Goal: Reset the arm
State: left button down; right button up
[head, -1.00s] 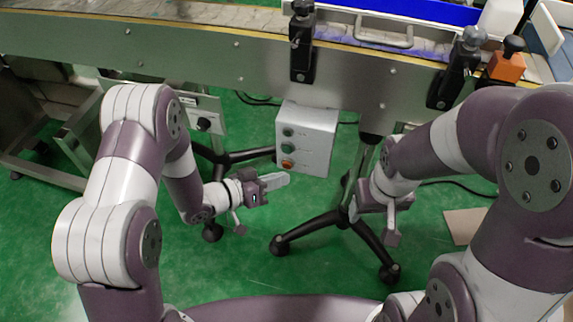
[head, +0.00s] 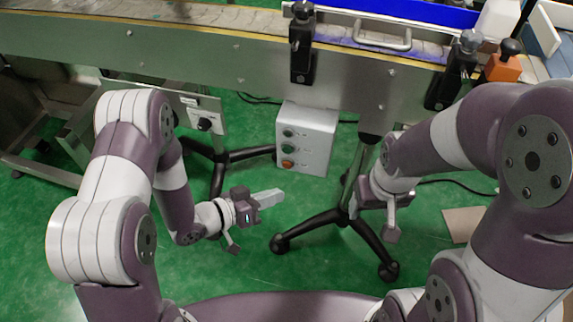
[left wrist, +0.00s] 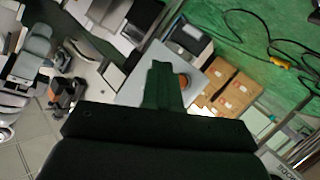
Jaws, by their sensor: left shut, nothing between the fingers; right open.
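My left gripper (head: 267,197) is in the lower middle of the head view, over the green floor and below the control box. Its fingers are together with nothing between them. In the left wrist view the closed fingers (left wrist: 162,85) point away toward a far part of the room. My right gripper (head: 352,205) is right of centre in the head view, pointing left in front of a stand leg. Its fingertips are small and partly hidden by its own body.
Black stand legs (head: 365,243) spread over the green floor (head: 290,268). Cardboard boxes (left wrist: 232,90) show in the left wrist view.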

dwell(0.4)
pick_arm(q)
jog(key=s+a+f+g+y, duration=0.2)
jog(key=a+f+y, duration=0.2)
jog(key=f, duration=0.3)
jog(key=s+a+n+g+y, duration=0.1)
jog(key=a+n+g+y, duration=0.1)
jog(key=a+y, duration=0.6)
jog(key=s+a+r+n+g+y, duration=0.1)
jog(key=s+a+r+n+g, duration=0.15)
jog(key=s+a+r, duration=0.3)
notch_tip(320, 180, up, 44)
jog(key=n+p, duration=0.2)
jog(key=p, duration=3.2)
jog(key=shift+d+r+t, duration=0.15)
jog(key=shift+d+t, duration=0.25)
jog(key=shift+t, duration=0.05)
